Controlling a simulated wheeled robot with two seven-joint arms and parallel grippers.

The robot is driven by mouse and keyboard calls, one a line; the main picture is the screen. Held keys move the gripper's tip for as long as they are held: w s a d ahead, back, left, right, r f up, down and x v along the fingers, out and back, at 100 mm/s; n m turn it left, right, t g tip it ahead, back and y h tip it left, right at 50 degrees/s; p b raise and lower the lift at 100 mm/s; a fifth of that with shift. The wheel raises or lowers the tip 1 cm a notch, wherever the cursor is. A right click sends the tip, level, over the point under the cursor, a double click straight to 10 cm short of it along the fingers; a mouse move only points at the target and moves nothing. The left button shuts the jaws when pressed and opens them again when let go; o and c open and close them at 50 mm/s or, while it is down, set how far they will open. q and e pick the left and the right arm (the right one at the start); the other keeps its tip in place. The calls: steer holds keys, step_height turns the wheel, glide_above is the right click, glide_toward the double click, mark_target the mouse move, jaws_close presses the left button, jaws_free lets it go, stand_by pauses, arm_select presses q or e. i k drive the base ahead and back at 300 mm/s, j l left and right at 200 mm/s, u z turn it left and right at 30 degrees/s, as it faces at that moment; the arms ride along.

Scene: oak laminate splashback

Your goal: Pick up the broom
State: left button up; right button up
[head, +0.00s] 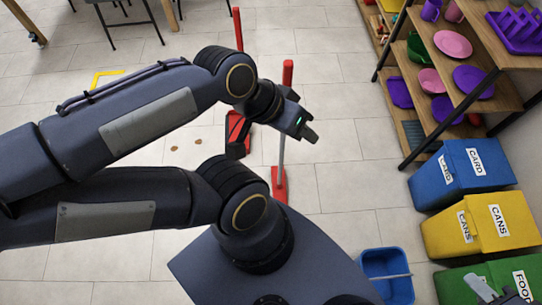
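The broom stands upright on the tiled floor, with a red grip (288,72) on top, a grey pole (281,152) and a red head (279,185) at the bottom. My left gripper (272,141) reaches in from the left, at the broom's pole. Its dark fingers look spread apart, one left and one right of the pole in the picture. Part of the pole is hidden behind the gripper, and I cannot tell whether they touch. My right gripper (495,290) shows at the bottom right edge, partly cut off; its grey fingers look apart, with nothing seen between them.
A red long-handled dustpan (237,28) stands left of the broom, partly behind my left arm. Brown crumbs (186,145) lie on the floor. A blue bucket (387,275), blue, yellow and green bins (480,218) and a shelf of dishes (463,85) stand at the right.

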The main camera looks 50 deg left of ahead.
mark_target(282, 151)
steer(key=u, duration=2.45)
